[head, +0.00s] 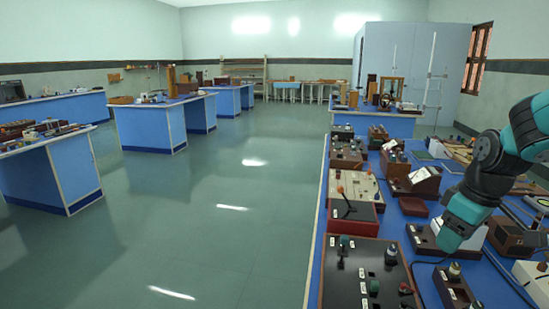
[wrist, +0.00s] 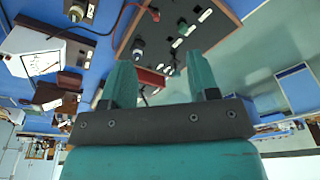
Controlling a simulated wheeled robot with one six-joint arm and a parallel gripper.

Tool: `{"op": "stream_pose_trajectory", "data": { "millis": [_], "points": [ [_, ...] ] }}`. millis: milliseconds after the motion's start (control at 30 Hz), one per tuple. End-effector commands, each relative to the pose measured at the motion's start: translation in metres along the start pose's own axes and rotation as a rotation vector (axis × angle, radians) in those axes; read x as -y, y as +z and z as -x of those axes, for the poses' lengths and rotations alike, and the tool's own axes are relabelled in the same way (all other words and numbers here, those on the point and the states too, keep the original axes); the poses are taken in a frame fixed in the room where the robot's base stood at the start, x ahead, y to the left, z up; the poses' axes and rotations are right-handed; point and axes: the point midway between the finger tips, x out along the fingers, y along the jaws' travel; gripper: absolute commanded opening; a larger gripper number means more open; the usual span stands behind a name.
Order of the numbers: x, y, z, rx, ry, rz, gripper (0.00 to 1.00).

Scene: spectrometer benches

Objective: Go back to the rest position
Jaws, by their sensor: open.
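My gripper (wrist: 161,78) shows in the wrist view with its two teal fingers apart and nothing between them. In the head view my teal and dark grey arm comes in from the right edge. Its end (head: 449,238) hangs over the right-hand bench, above the instruments there. The fingertips are not clear in the head view. I cannot tell how far they are above the bench.
The blue bench (head: 312,262) on the right is crowded with instruments. A black panel box (head: 368,272) with knobs and a red-based box (head: 352,218) stand near its left edge. The green floor (head: 225,200) to the left is clear. Other blue benches (head: 150,130) stand beyond it.

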Motion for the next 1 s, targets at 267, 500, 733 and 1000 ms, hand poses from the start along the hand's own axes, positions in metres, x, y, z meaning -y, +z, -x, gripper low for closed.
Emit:
{"op": "stream_pose_trajectory", "data": {
  "millis": [267,500,733,1000],
  "points": [
    [0.060,-0.015,0.012,-0.027,-0.046,0.029,0.55],
    [0.141,-0.012,0.030,-0.052,-0.123,0.051,0.55],
    [0.245,0.024,0.050,-0.052,-0.242,0.087,0.55],
    [0.289,0.056,0.058,-0.029,-0.306,0.094,0.55]
  ]
}}
